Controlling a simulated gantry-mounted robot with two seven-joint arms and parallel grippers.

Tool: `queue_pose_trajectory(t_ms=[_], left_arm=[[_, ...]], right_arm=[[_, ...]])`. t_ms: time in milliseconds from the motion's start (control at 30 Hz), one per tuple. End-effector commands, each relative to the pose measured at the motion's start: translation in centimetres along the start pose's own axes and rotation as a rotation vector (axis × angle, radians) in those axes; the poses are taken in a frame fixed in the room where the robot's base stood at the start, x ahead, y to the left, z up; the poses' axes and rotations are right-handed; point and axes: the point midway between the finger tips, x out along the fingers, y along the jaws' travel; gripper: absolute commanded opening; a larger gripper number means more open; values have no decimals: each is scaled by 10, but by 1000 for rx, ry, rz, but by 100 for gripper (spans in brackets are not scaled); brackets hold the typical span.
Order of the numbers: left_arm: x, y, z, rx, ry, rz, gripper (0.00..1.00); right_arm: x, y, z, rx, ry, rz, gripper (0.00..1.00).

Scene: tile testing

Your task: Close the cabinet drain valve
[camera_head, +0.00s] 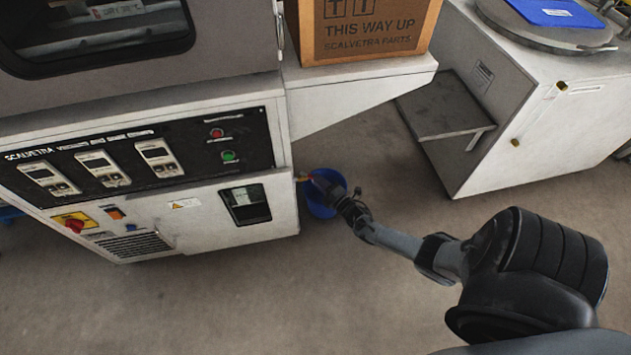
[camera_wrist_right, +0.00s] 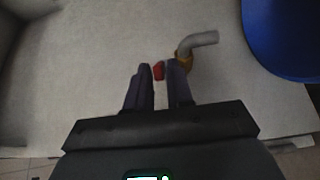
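The drain valve (camera_head: 301,179) sticks out low on the right side of the white cabinet (camera_head: 262,207), small in the head view. In the right wrist view it has a brass body (camera_wrist_right: 184,57), a bent grey spout (camera_wrist_right: 202,40) and a red handle (camera_wrist_right: 158,71). My right gripper (camera_head: 315,177) is at the valve. In the wrist view its two dark fingers (camera_wrist_right: 158,74) lie on either side of the red handle, with only a narrow gap between them. I cannot tell whether they grip it. My left gripper is not in view.
A blue bucket (camera_head: 323,207) stands on the floor below the valve and my right gripper; its edge shows in the wrist view (camera_wrist_right: 290,35). A cardboard box (camera_head: 365,45) rests on the shelf above. Another white cabinet (camera_head: 545,110) stands at right. Open floor lies in front.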

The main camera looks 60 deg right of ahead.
Motion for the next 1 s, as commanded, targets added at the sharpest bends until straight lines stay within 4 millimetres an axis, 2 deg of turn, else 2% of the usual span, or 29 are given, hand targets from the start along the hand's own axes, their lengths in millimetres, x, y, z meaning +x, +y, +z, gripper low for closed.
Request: queue_pose_trajectory(t_ms=[33,200,600,733,1000], left_arm=[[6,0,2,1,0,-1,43],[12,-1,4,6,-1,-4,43],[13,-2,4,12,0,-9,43],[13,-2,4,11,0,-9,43],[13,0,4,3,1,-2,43]], right_arm=[[7,-3,0,0,1,2,21],[20,-1,0,-2,-1,1,21],[25,0,0,-1,-1,0,21],[25,0,0,-1,-1,0,1],[25,0,0,0,-1,0,0]])
